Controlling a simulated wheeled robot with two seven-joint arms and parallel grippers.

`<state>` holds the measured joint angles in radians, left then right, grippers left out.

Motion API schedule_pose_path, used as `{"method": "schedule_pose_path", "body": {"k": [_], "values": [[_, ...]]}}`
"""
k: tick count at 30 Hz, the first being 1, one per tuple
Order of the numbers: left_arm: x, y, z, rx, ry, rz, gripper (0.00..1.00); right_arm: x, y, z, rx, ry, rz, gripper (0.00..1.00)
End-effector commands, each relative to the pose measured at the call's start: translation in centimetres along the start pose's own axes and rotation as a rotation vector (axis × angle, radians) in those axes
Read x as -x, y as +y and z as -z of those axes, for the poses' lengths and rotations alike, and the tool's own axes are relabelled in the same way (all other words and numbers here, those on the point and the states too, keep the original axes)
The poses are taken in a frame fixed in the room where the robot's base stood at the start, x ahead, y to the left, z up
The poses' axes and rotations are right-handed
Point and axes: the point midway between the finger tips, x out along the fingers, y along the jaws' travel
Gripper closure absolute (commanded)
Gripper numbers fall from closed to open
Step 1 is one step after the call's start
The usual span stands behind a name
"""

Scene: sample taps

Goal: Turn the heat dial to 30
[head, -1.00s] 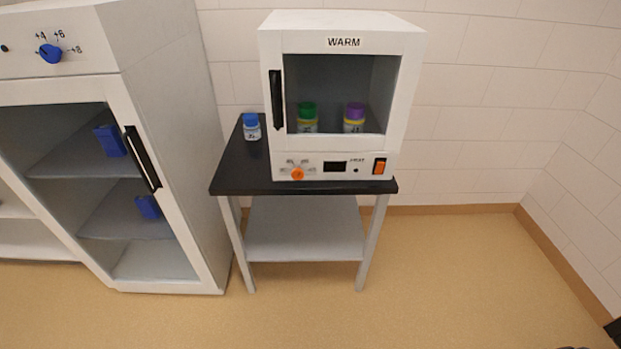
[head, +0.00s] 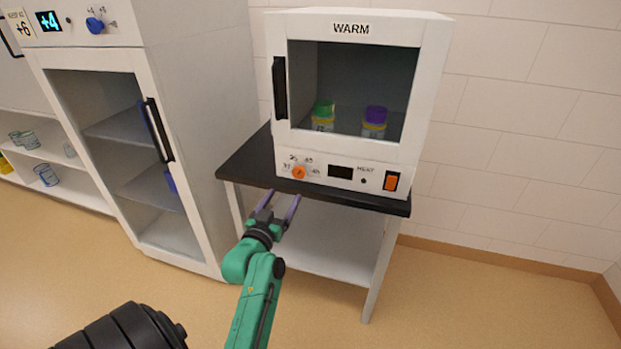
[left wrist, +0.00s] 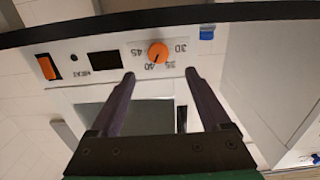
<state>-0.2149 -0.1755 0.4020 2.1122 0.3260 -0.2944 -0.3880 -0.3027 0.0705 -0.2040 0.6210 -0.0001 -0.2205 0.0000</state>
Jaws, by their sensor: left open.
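The heat dial (head: 299,172) is a small orange knob on the lower front panel of the white WARM cabinet (head: 432,75). In the left wrist view the dial (left wrist: 158,52) appears upside down, ringed by the marks 30, 35, 40 and 45. Its dark pointer line seems to lie toward 40, but it is small. My left gripper (head: 282,200) is open and empty, in front of and below the dial. In the left wrist view its two fingers (left wrist: 159,76) point toward the panel, one to each side of the dial, apart from it. My right gripper is not in view.
The cabinet stands on a black-topped table (head: 245,168). Beside the dial are a dark display (head: 341,171) and an orange switch (head: 391,181). Green-capped (head: 323,114) and purple-capped (head: 375,121) bottles stand inside. A tall white fridge (head: 205,130) is at left. The floor at right is clear.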

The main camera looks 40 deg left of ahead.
Motion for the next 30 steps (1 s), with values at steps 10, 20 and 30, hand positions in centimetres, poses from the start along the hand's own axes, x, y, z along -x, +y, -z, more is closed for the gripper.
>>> {"method": "schedule_pose_path", "body": {"k": [10, 20, 30], "values": [[-8.9, 0.1, 0.0, 0.002, 0.0, -0.002, 0.19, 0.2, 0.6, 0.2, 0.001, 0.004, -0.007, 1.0], [-10.8, 0.1, -0.1, 0.001, -0.002, -0.001, 0.19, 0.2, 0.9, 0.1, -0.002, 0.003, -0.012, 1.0], [-10.7, 0.1, -0.1, 0.001, -0.002, -0.001, 1.0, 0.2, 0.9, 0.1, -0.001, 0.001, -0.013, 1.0]]}}
